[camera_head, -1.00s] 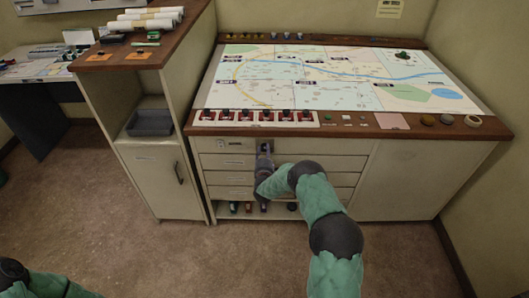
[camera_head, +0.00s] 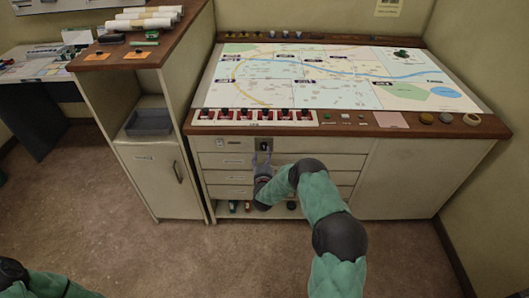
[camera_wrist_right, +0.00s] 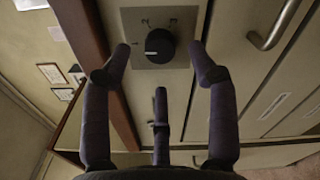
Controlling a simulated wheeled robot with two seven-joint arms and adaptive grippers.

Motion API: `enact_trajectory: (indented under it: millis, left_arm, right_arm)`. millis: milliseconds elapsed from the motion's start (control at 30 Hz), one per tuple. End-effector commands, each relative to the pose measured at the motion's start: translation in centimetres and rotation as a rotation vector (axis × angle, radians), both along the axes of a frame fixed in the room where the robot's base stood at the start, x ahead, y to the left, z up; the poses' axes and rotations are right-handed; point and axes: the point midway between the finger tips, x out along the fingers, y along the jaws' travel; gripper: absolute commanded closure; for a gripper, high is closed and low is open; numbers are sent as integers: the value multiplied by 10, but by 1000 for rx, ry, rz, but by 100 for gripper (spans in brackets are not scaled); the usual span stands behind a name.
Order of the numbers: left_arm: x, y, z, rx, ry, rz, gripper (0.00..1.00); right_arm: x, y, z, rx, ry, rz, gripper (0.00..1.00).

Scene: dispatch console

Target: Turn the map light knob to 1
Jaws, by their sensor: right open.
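The map light knob (camera_head: 264,145) is a round black knob on a small grey plate at the top of the drawer front, under the map table's edge. My right gripper (camera_head: 263,160) is open and empty, just below and in front of the knob. In the wrist view its fingers (camera_wrist_right: 160,62) are spread, one each side of the knob and one below, apparently apart from it. My left gripper is out of view.
The map table (camera_head: 440,125) has a row of red switches (camera_head: 255,115) above the drawers. A cabinet (camera_head: 157,180) with a grey tray (camera_head: 149,122) stands left. Drawers (camera_head: 225,161) lie below the knob, with an open shelf underneath. The floor in front is clear.

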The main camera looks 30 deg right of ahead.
Motion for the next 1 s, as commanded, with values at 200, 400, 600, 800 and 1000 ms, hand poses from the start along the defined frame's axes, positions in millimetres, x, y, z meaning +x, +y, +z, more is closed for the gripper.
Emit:
enact_trajectory:
  millis: [200, 400, 600, 800, 1000]
  left_arm:
    - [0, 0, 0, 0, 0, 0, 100]
    - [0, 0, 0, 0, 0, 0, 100]
    - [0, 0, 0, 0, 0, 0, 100]
    - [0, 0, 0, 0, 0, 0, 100]
    - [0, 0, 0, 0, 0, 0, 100]
  right_arm:
    - [-39, 23, -1, 1, 3, -1, 41]
    - [-62, 37, -1, 2, 3, -1, 41]
    - [-70, 42, 0, 1, 1, -2, 41]
    - [-71, 42, -1, 1, 1, -2, 41]
    - [-71, 42, -1, 1, 1, -2, 41]
